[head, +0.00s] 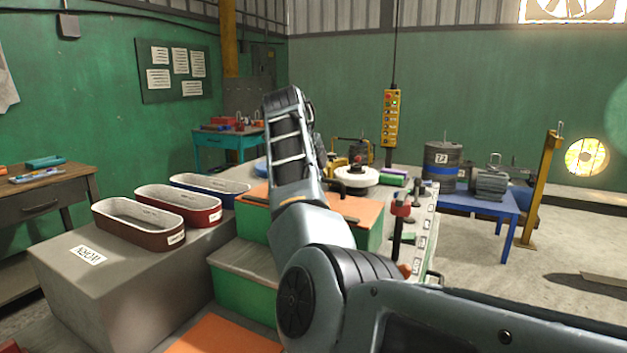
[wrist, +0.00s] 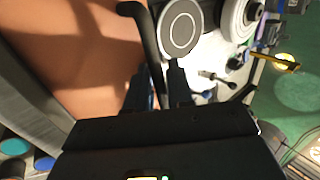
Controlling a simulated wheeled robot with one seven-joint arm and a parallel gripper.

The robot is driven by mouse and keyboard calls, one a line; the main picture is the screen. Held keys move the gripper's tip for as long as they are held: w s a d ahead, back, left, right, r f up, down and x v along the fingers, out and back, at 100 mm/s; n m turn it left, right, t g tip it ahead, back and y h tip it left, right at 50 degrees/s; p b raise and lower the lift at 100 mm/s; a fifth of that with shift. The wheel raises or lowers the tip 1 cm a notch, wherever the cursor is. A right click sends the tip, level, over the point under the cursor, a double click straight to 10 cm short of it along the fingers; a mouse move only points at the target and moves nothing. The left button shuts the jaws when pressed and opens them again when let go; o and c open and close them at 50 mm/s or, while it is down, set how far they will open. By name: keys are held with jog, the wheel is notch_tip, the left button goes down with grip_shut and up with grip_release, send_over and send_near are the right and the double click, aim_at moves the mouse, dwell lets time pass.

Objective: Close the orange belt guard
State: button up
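The orange belt guard shows as a flat orange panel (head: 362,212) on top of a green machine body in the head view, partly hidden behind my arm. In the wrist view a broad orange surface (wrist: 75,45) fills the upper left. A bent black bar (wrist: 146,35) runs along its right edge, down toward my fingers. In the head view my arm mostly hides the gripper. How far the guard stands open is unclear.
A round white-and-grey disc (head: 356,176) lies just beyond the orange panel. Several oval bins, such as the red one (head: 178,205), sit at left. A blue table (head: 470,203) stands behind right, with open floor beyond.

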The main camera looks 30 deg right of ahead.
jog(key=shift+o, duration=0.2)
jog(key=shift+a+f, duration=0.1)
jog(key=shift+f, duration=0.1)
jog(key=shift+s+a+r, duration=0.15)
jog(key=shift+a+r, duration=0.1)
jog(key=shift+r, duration=0.2)
jog(key=b+v, duration=0.1)
jog(key=v, duration=0.6)
jog(key=shift+d, duration=0.15)
jog(key=shift+r, duration=0.1)
